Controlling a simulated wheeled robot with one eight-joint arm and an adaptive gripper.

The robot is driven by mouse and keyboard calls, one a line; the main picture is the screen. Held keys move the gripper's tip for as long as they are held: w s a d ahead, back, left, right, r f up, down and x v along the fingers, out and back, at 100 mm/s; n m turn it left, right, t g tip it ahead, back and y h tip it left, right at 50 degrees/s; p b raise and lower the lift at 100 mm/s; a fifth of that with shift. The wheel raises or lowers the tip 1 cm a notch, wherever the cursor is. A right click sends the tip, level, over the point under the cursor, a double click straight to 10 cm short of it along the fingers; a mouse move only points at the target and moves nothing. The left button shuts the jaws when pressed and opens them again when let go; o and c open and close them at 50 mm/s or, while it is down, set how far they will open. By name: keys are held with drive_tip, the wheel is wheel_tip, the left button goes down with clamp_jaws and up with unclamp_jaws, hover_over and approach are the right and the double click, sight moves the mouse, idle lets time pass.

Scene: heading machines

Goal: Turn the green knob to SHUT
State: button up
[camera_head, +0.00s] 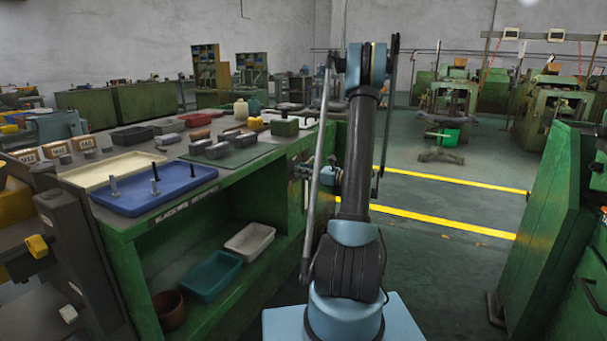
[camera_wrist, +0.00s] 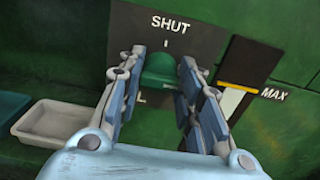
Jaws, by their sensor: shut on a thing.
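In the wrist view the green knob (camera_wrist: 160,72) sits on a dark plate (camera_wrist: 205,38) between my two fingers. My gripper (camera_wrist: 162,58) is shut on the knob, with one finger on each side. The word SHUT and a short white mark stand above the knob. Another label at the lower left is mostly hidden by my left finger; only a letter like L shows. I cannot tell exactly where the knob points. In the head view my gripper (camera_head: 307,171) is at the end of the green bench (camera_head: 135,250), and the knob cannot be made out.
A gauge-like strip marked MAX (camera_wrist: 235,92) is right of the plate. A pale tray (camera_wrist: 50,122) lies at the left. A blue tray (camera_head: 150,199) with upright bolts and several metal blocks stand on the bench top. Green machines (camera_head: 560,230) stand right; the floor between is open.

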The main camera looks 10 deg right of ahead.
drive_tip(key=shift+a+n, duration=0.1)
drive_tip(key=shift+n, duration=0.2)
drive_tip(key=shift+s+a+f+n, duration=0.1)
drive_tip(key=shift+s+f+n, duration=0.05)
drive_tip(key=shift+n, duration=4.1)
drive_tip(key=shift+s+a+f+n, duration=0.1)
drive_tip(key=shift+n, duration=4.15)
drive_tip(key=o, duration=1.1)
drive_tip(key=shift+c, duration=0.2)
drive_tip(key=shift+d, duration=0.15)
